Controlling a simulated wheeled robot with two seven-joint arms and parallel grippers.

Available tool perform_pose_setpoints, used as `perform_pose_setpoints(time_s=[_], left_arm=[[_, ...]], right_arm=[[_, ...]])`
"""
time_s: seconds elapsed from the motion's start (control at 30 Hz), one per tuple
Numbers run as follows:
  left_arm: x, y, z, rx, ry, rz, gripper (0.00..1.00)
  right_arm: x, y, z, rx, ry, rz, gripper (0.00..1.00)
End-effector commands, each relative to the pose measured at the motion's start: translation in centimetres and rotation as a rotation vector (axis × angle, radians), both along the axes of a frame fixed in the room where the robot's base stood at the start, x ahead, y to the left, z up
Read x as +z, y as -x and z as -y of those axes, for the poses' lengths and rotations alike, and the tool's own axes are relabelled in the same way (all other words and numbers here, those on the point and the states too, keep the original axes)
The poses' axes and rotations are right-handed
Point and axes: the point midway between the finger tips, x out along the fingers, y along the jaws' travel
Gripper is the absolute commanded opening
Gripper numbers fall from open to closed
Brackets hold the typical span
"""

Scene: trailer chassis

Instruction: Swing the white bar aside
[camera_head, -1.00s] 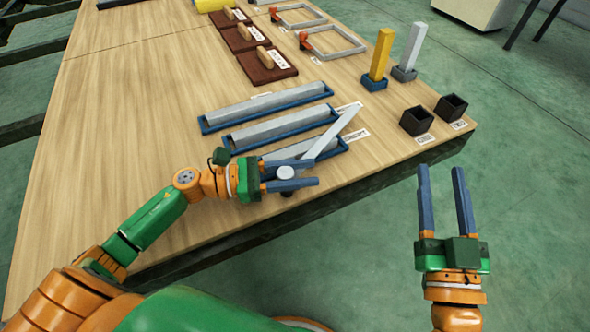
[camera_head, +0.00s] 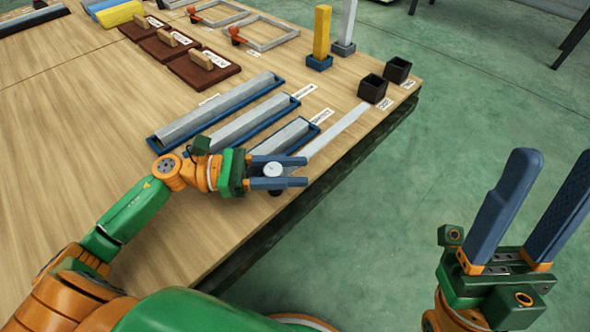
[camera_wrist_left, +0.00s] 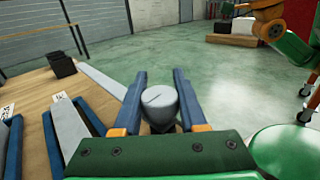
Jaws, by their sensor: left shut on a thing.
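The white bar (camera_head: 333,137) is a long, thin, flat strip. It runs from my left gripper toward the black boxes, to the right of the nearest blue tray. In the left wrist view the bar (camera_wrist_left: 100,80) runs up and left from a pale round knob (camera_wrist_left: 160,101). My left gripper (camera_head: 300,172) has its blue fingers on either side of this knob (camera_head: 273,170) and is shut on it. The fingers hide the bar's near end. My right gripper (camera_head: 556,160) is open and empty, off the table's right side, over the floor.
Three blue trays with grey bars lie beside the white bar; the nearest tray (camera_head: 319,126) is closest to it. Two black boxes (camera_head: 373,88) stand near its far end, at the table's right edge. A yellow post (camera_head: 321,32) stands behind.

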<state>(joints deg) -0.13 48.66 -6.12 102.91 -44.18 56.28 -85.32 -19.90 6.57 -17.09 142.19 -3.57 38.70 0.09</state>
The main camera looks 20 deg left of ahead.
Motion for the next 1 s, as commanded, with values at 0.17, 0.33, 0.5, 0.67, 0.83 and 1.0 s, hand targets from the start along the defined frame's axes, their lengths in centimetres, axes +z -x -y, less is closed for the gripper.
perform_pose_setpoints(time_s=[0.17, 0.33, 0.5, 0.67, 0.83, 1.0], left_arm=[[-0.09, 0.16, -0.14, -0.007, -0.001, -0.001, 0.00], [-0.05, 0.20, -0.19, -0.009, -0.001, -0.001, 0.00], [-0.04, 0.19, -0.19, -0.009, -0.001, -0.001, 0.00], [-0.03, 0.18, -0.19, -0.009, -0.001, 0.000, 0.55], [-0.01, 0.16, -0.20, -0.008, 0.000, 0.000, 0.72], [0.00, 0.15, -0.24, -0.007, 0.000, 0.000, 0.72]], right_arm=[[-0.10, 0.03, 0.05, 0.000, -0.003, 0.008, 0.50], [-0.07, 0.04, 0.06, 0.001, -0.004, 0.010, 0.50], [-0.06, 0.04, 0.06, 0.001, -0.004, 0.010, 0.50], [-0.07, 0.03, 0.06, 0.001, -0.005, 0.010, 0.50], [-0.06, 0.02, 0.06, 0.001, -0.005, 0.010, 0.50], [-0.06, 0.02, 0.06, 0.001, -0.005, 0.010, 0.50]])
